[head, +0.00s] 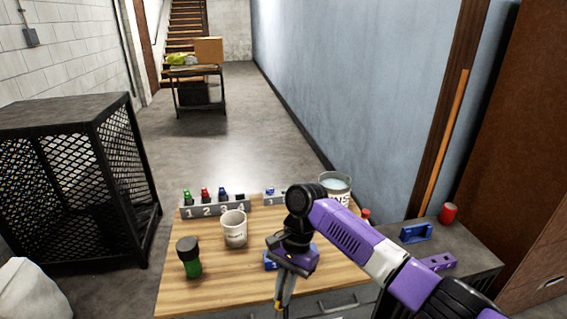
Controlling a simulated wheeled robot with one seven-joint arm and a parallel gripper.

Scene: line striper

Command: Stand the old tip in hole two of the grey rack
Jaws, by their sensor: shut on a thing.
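A grey rack (215,211) numbered 1 to 4 stands at the back left of the wooden table. A green-topped piece (187,198) is behind number 1, a red-topped piece (205,195) behind 2 and a blue-topped piece (222,194) behind 3. A low dark shape shows behind 4. My gripper (283,298) points down over the table's front part, well in front of the rack. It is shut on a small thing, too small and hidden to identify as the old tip. A blue object (269,261) is partly hidden behind the gripper.
A second grey rack (272,200) with a blue piece is partly covered by my arm. A white cup (234,229) and a green jar with black lid (189,258) stand left of my gripper. A bucket (335,185) stands at the back right. A blue bracket (416,233) and red can (448,213) are right.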

